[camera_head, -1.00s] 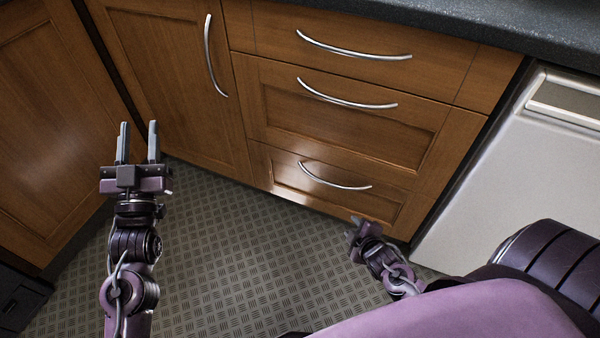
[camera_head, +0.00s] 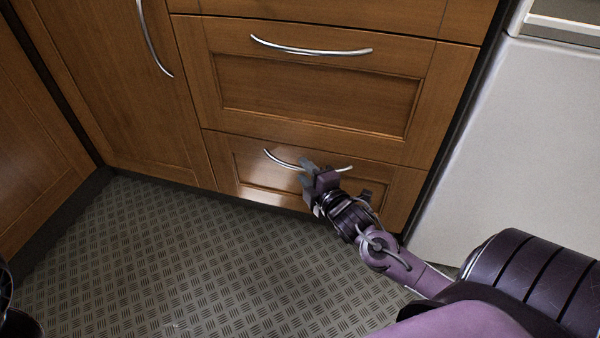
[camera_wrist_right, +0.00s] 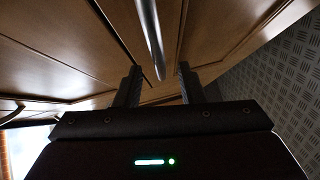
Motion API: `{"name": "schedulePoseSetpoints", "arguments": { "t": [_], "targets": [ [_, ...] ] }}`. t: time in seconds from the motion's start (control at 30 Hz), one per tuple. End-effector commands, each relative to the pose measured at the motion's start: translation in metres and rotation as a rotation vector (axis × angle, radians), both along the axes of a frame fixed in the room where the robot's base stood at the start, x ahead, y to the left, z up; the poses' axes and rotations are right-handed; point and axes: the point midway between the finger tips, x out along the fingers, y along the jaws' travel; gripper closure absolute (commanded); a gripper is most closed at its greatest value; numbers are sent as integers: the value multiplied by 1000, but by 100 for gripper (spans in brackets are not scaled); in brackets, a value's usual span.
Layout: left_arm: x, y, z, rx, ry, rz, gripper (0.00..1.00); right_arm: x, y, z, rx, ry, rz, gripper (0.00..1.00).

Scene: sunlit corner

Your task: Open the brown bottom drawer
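The brown bottom drawer (camera_head: 255,172) is shut, flush with the cabinet front, with a curved metal handle (camera_head: 281,160) near its top edge. My right gripper (camera_head: 308,168) is at the middle of this handle and hides part of it. In the right wrist view, my right gripper (camera_wrist_right: 157,85) has its two fingers apart, and the handle (camera_wrist_right: 150,40) runs into the gap between them. I see no finger closed on the handle. My left gripper is out of the head view; only dark arm parts show at the lower left edge.
A middle drawer (camera_head: 315,95) with its own handle (camera_head: 310,48) is shut above. A cabinet door (camera_head: 120,90) stands to the left, and a white appliance (camera_head: 510,140) to the right. The patterned floor (camera_head: 190,265) in front is clear.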

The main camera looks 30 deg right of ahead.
Motion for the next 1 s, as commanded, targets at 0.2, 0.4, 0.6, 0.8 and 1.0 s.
{"name": "schedulePoseSetpoints", "arguments": {
  "t": [0.2, 0.4, 0.6, 0.8, 1.0],
  "targets": [
    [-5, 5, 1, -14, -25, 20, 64, 25, -2, -5, 0, -1, 0, 64],
    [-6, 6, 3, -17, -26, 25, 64, 30, -2, -5, 0, 2, 0, 64],
    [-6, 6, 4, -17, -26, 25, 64, 30, -2, -5, 0, 2, 0, 68],
    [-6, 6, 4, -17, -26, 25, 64, 30, -2, -5, 0, 2, 0, 94],
    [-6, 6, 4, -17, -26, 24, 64, 30, -2, -5, 0, 2, 0, 100]
  ]
}}
